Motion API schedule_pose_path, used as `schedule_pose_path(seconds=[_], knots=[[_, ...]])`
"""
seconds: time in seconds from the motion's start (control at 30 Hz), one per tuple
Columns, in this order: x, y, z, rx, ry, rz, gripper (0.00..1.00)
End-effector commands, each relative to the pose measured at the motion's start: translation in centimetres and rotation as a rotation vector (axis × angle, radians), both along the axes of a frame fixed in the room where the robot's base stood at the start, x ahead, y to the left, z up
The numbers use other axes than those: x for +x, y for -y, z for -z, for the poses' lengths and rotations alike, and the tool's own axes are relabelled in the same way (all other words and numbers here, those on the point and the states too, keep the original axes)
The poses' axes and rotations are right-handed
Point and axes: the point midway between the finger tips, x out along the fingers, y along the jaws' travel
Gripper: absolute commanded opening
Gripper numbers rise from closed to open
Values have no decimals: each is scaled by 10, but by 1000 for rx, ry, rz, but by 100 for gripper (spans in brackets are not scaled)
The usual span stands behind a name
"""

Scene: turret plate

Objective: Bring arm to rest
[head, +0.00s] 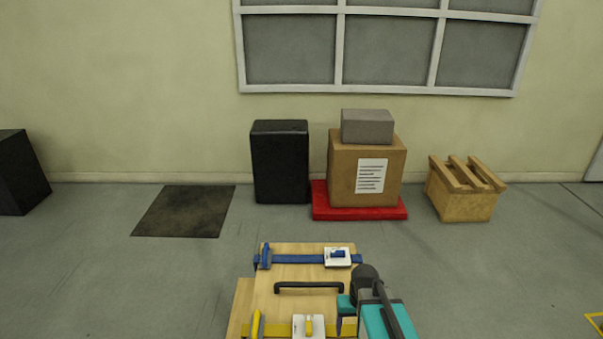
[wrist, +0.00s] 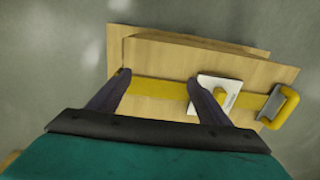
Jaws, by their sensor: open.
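My gripper (wrist: 158,80) is open in the wrist view, with its two dark fingers spread and nothing visible between the tips but board and yellow band. Below it lies a wooden board (wrist: 200,57), crossed by a yellow band (wrist: 165,88). A white plate with a yellow knob (wrist: 220,97) sits on the band by the right fingertip. A yellow handle (wrist: 280,106) is at the band's right end. In the head view the wooden board (head: 300,262) is at the bottom centre, and my teal arm covers its lower right. I cannot tell the fingers' height above it.
The board also bears a blue band (head: 295,259), a white plate with a blue knob (head: 338,256) and a black bar handle (head: 308,286). Beyond open floor stand a black box (head: 280,160), a carton (head: 345,185) on a red base (head: 360,213) and a wooden crate (head: 462,205).

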Motion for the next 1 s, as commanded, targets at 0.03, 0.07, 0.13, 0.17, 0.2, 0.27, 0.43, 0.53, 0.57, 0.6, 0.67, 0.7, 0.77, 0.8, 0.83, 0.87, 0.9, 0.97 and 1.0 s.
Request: schedule_pose_path(seconds=[0.03,0.07,0.13,0.17,0.2,0.27,0.43,0.53,0.57,0.6,0.67,0.7,0.77,0.8,0.83,0.87,0.9,0.97,1.0], knots=[[-10,0,0,0,-1,1,72],[-13,0,1,0,-1,1,72],[-20,1,2,0,-1,1,72],[-23,1,2,0,-1,1,72],[-27,1,2,0,0,2,72],[-33,1,2,0,1,2,72],[-47,1,17,0,-40,2,72],[-58,1,26,0,-65,2,72],[-62,1,29,0,-74,2,72],[-68,1,33,0,-86,2,72],[-76,1,40,0,-105,2,72],[-84,1,45,0,-120,2,72],[-96,1,52,0,-144,2,72],[-104,1,57,0,-160,2,72],[-110,1,61,0,-173,2,72],[-117,1,65,-1,-186,2,72],[-126,1,70,-1,-203,2,72],[-139,1,77,-1,-228,2,72],[-148,1,82,-1,-246,2,72]])
